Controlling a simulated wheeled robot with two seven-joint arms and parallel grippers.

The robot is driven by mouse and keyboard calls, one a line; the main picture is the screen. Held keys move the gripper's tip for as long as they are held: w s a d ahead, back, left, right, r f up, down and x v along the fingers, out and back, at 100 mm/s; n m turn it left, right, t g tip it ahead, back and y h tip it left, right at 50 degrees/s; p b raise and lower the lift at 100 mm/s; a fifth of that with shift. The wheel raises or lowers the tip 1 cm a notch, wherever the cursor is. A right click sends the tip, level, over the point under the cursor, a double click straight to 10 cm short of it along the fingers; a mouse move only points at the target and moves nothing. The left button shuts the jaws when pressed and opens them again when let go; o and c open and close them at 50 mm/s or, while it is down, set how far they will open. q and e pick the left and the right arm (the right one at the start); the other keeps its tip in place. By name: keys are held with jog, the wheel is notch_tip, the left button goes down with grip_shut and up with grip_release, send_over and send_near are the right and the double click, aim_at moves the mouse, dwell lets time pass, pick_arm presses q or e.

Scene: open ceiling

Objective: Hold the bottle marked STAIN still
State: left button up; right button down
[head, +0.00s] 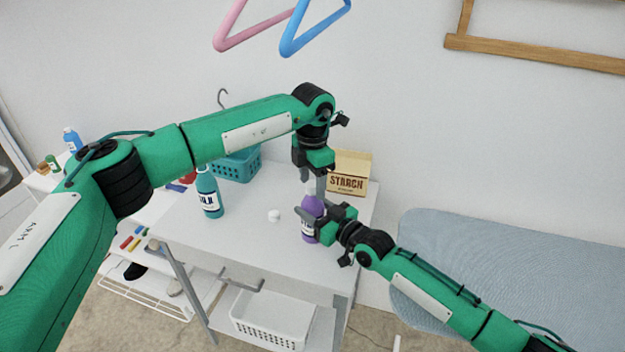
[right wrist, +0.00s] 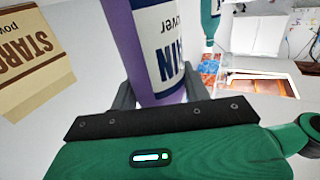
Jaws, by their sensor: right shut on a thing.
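The purple bottle (head: 309,228) stands on the white table, with its white top (head: 309,188) partly covered by my left gripper. In the right wrist view the bottle (right wrist: 117,38) appears upside down, with "AIN" readable on its label. My right gripper (head: 305,213) is shut on the bottle's body from the right; its fingers also show on both sides of the bottle in the right wrist view (right wrist: 160,95). My left gripper (head: 312,188) points down at the bottle's top. Whether its fingers touch or grip the top is unclear.
A STARCH box (head: 350,172) stands behind the purple bottle, close to my left gripper. A teal basket (head: 237,166) sits at the back. The table's front is clear.

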aim_at(321, 214)
pick_arm(q)
notch_tip(321, 214, up, 8)
jog(key=shift+f, duration=0.25)
pick_arm(e)
jog(key=c, duration=0.6)
grip_release()
pick_arm(q)
jog(key=shift+f+b, duration=0.45)
jog(key=shift+f, duration=0.05)
pick_arm(e)
jog(key=v, duration=0.7)
jog(key=shift+s+d, duration=0.15)
jog(key=shift+d, duration=0.05)
